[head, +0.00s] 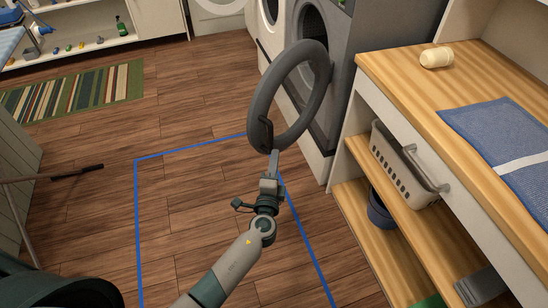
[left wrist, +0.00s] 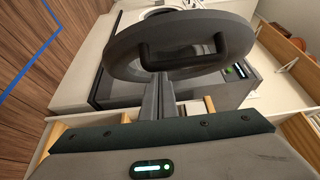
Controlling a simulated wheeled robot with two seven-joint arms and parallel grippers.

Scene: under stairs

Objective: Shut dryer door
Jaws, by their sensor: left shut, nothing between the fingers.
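The dryer door (head: 255,97) is a dark grey ring, standing open and swung out from the grey dryer (head: 347,68). Part of the dryer's round opening (head: 310,35) shows behind it. My right gripper does not show.
A wooden-topped counter (head: 395,68) with a blue cloth (head: 500,135) and shelves stands on the right. A white basket (head: 400,165) sits on its shelf. Another white machine (head: 268,35) stands beyond the dryer. The wooden floor inside the blue outline (head: 137,215) is clear.

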